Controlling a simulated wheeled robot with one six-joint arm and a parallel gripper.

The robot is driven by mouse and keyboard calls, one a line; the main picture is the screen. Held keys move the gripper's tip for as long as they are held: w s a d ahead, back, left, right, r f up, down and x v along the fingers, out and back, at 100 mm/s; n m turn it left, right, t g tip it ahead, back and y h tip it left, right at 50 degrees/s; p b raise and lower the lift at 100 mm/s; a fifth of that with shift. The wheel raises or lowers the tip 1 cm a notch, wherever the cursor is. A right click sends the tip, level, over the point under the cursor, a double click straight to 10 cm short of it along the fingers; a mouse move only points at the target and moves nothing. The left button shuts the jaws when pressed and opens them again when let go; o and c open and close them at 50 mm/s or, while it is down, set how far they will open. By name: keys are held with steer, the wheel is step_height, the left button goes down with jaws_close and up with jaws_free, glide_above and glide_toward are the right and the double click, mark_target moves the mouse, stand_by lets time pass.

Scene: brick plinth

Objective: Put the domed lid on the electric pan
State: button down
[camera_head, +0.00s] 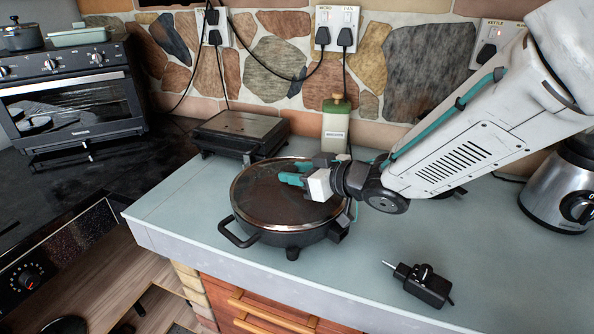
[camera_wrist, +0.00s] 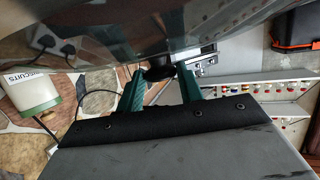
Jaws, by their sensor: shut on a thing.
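The domed lid (camera_head: 262,196), dark glass with a metal rim, is over the black electric pan (camera_head: 285,238) and covers its opening. I cannot tell whether its rim rests fully on the pan or is slightly above it. My gripper (camera_head: 290,179) reaches in from the right, with its teal fingers at the lid's top. In the wrist view, the two fingers of my gripper (camera_wrist: 161,76) are shut on the lid's dark knob, and the glass of the lid (camera_wrist: 110,30) fills the upper left. The pan's far side is hidden by the lid and my arm.
A black grill (camera_head: 240,133) and a biscuits jar (camera_head: 335,125) stand behind the pan. A black plug adapter (camera_head: 424,285) lies at front right, a blender (camera_head: 563,190) at far right. The counter (camera_head: 175,207) is clear left of the pan.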

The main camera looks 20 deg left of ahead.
steer(key=shift+f, duration=0.2)
steer(key=c, duration=1)
jaws_free()
steer(key=shift+o, duration=0.8)
steer(key=shift+f, duration=0.1)
steer(key=shift+d, duration=0.1)
steer(key=v, duration=0.7)
steer(key=shift+s+d, duration=0.15)
steer(key=shift+d, duration=0.1)
